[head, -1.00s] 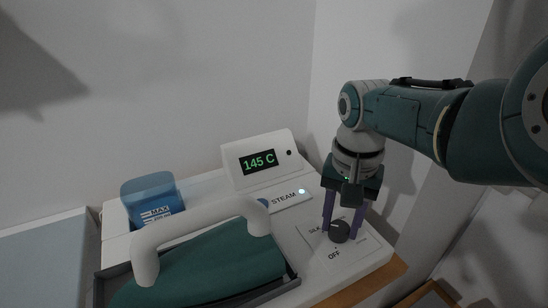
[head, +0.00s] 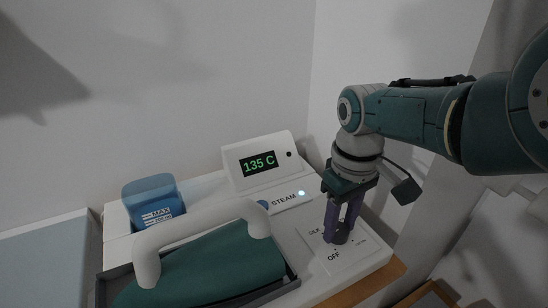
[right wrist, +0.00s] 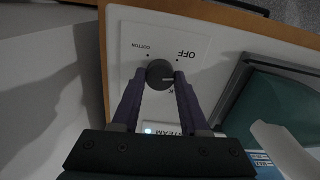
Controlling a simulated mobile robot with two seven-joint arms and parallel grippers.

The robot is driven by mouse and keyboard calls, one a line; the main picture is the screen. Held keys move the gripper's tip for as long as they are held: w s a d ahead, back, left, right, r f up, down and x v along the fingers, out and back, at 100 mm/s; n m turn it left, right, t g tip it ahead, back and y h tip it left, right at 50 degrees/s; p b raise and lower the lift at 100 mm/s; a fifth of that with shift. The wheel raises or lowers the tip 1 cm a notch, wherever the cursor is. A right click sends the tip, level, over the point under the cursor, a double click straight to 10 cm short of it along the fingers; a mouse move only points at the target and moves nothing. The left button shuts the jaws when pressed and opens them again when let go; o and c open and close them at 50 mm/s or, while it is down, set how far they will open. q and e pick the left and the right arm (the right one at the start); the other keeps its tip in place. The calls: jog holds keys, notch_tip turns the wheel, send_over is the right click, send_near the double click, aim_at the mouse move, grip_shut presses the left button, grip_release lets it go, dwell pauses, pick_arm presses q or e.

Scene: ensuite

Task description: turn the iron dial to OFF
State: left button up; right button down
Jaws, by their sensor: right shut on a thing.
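The iron dial (head: 340,239) is a small dark round knob on a white plate (head: 330,262) at the right end of the white ironing station. OFF is printed on the plate, with SILK near the dial. In the right wrist view the dial (right wrist: 159,73) has a light pointer line aimed to the right, a little below the OFF dot; COTTON is on the other side. My right gripper (head: 341,230) points down with its purple fingers closed on the dial's sides. The display (head: 258,163) reads 135 C. My left gripper is not in view.
A teal iron (head: 210,265) with a white handle rests in a dark tray left of the dial. A blue water tank (head: 153,204) stands behind it. A lit STEAM button (head: 301,193) is behind the dial. Walls stand close behind and right.

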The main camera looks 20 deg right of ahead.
aim_at(339, 228)
jog(key=n, duration=0.3)
jog(key=shift+n, duration=1.8)
jog(key=shift+c, duration=2.1)
grip_release()
notch_tip(339, 228, up, 10)
jog(key=p, duration=0.7)
